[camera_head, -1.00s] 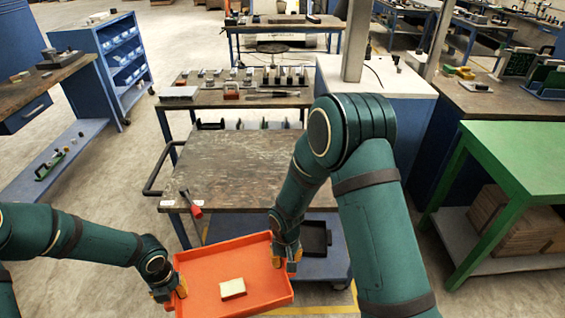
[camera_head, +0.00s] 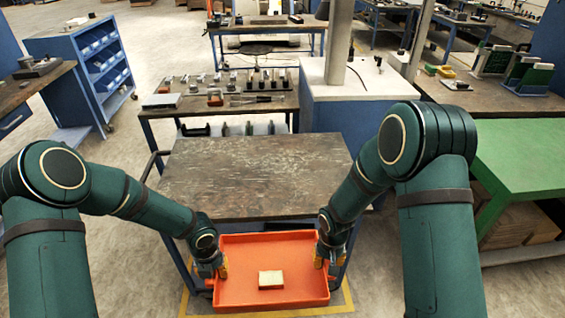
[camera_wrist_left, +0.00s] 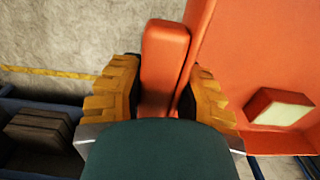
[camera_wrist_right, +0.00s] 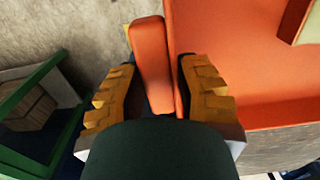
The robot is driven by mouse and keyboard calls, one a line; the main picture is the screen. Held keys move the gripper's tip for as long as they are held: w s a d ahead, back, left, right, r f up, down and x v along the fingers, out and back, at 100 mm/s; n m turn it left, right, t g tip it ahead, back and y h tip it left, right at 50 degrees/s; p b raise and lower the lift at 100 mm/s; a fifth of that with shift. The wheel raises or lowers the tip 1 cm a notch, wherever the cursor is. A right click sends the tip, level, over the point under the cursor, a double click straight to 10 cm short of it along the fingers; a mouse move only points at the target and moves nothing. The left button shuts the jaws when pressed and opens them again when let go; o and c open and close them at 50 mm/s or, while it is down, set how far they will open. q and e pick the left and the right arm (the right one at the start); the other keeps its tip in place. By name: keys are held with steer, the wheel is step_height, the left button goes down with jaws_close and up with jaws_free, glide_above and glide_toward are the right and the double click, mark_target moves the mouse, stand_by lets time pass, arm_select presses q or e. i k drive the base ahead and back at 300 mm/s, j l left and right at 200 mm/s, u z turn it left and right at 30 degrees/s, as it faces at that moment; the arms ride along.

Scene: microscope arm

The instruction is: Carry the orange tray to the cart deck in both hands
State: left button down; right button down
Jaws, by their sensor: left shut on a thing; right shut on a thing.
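The orange tray (camera_head: 240,292) is held level in front of the cart, with a small cream-topped block (camera_head: 271,280) lying in it. My left gripper (camera_head: 222,268) is shut on the tray's left handle, and the handle shows between its fingers in the left wrist view (camera_wrist_left: 164,70). My right gripper (camera_head: 322,260) is shut on the tray's right handle, also seen in the right wrist view (camera_wrist_right: 152,65). The cart deck (camera_head: 255,175) is a worn dark top just beyond the tray. The tray's far edge appears close to the deck's near edge.
The cart deck is bare. Behind it stands a bench (camera_head: 220,105) with several small parts. A green table (camera_head: 525,160) is at the right, and a blue shelf rack (camera_head: 85,75) with bins at the left. A yellow floor line (camera_head: 349,297) runs near the cart.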

mark_target(267, 178)
steer(key=i, duration=1.45)
